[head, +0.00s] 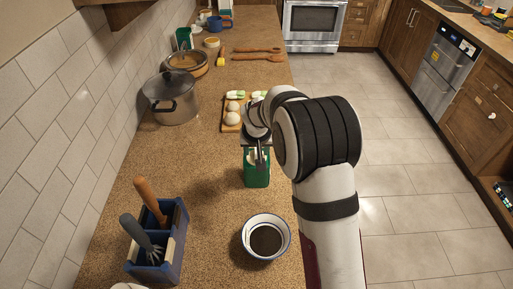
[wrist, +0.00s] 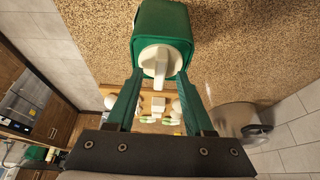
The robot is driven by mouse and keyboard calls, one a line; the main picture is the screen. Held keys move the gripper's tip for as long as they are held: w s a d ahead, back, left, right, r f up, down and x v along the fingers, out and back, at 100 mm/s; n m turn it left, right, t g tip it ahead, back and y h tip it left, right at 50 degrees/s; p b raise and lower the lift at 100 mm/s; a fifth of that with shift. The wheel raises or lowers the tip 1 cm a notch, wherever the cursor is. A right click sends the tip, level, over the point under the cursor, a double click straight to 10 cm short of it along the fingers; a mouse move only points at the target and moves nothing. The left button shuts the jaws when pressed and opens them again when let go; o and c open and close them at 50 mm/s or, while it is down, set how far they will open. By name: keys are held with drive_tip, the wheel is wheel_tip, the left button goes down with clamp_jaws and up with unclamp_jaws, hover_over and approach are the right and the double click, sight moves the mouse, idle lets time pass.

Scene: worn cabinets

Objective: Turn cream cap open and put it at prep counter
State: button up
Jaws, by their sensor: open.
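The cream cap (wrist: 161,60), round with a raised bar-shaped grip, sits on top of a green container (wrist: 163,20). The container also shows in the head view (head: 257,175), standing on the speckled prep counter (head: 205,215) beneath my gripper. My gripper (wrist: 160,76) is open above the container, its fingertips apart on either side of the cap. The bar of the cap points into the gap between the fingers. In the head view my gripper (head: 258,152) partly covers the container's top, and the cap is hard to make out there.
A white bowl with dark contents (head: 266,238) stands in front of the container. A blue utensil holder (head: 158,246) is at front left, a lidded pot (head: 171,96) near the wall. A wooden board with food (head: 233,119) lies behind. The counter left of the container is clear.

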drive_tip(key=shift+w+f, duration=0.1)
drive_tip(key=shift+f, duration=0.05)
clamp_jaws()
drive_tip(key=c, duration=0.7)
unclamp_jaws()
clamp_jaws()
idle(0.4)
drive_tip(key=n+y, duration=0.1)
drive_tip(key=n, duration=0.2)
drive_tip(key=shift+d, duration=0.15)
drive_tip(key=n+y, duration=0.1)
drive_tip(key=n, duration=0.2)
drive_tip(key=shift+g, duration=0.3)
